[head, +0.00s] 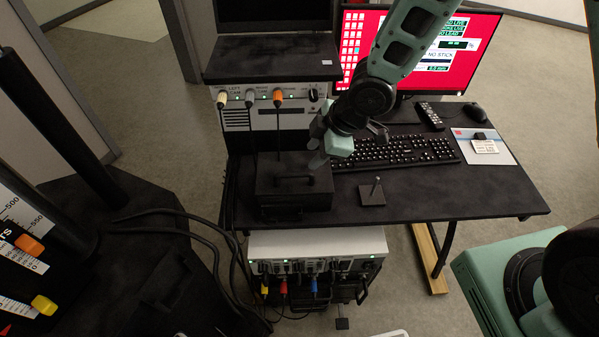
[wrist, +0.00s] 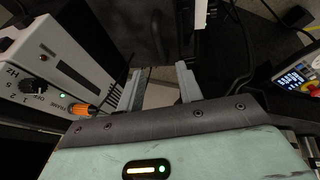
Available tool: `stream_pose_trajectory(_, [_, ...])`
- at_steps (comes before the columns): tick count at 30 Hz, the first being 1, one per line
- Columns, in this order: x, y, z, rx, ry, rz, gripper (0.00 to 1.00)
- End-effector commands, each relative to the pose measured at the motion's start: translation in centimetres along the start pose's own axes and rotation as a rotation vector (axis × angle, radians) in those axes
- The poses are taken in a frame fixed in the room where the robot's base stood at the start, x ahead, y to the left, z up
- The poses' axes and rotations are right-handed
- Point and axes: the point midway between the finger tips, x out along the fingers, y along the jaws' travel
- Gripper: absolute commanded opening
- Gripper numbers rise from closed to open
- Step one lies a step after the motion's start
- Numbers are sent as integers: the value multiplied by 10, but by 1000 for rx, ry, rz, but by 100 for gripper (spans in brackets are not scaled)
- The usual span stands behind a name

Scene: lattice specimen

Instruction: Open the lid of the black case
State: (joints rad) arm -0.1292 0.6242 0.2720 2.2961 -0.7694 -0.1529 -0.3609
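The black case (head: 285,193) sits on the left part of the dark desk, with its lid down and a handle (head: 294,178) on top. My gripper (head: 320,152) is above the case's back right corner, pointing down and left. In the wrist view my gripper (wrist: 161,80) has its two pale fingers apart, with nothing visible held between them. A dark surface that looks like the case (wrist: 140,30) lies beyond the fingers. I cannot tell whether a finger touches the case.
An instrument box with cables (head: 268,115) stands behind the case. A small stand (head: 372,194) is to its right. A keyboard (head: 395,151), remote (head: 431,116), mouse (head: 474,112) and red monitor (head: 455,60) fill the back right. The desk's front right is clear.

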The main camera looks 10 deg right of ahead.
Motion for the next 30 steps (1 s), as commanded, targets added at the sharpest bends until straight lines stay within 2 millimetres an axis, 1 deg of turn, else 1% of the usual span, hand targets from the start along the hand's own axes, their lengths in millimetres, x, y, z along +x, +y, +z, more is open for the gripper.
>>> stream_pose_trajectory(1, [13, -2, 0, -3, -1, -3, 36])
stream_pose_trajectory(6, [46, -1, 0, -2, -2, -4, 36])
stream_pose_trajectory(9, [63, -1, 0, -2, -2, -3, 36])
stream_pose_trajectory(12, [75, 0, 0, 0, -2, -2, 36])
stream_pose_trajectory(18, [89, 0, 0, 0, 0, 0, 36])
stream_pose_trajectory(27, [91, 0, 0, 0, 0, 1, 36])
stream_pose_trajectory(28, [91, 0, 0, 0, 0, 1, 30])
stream_pose_trajectory(29, [91, 0, 0, 0, 0, 1, 22])
stream_pose_trajectory(30, [91, 0, 0, 0, 0, 1, 11])
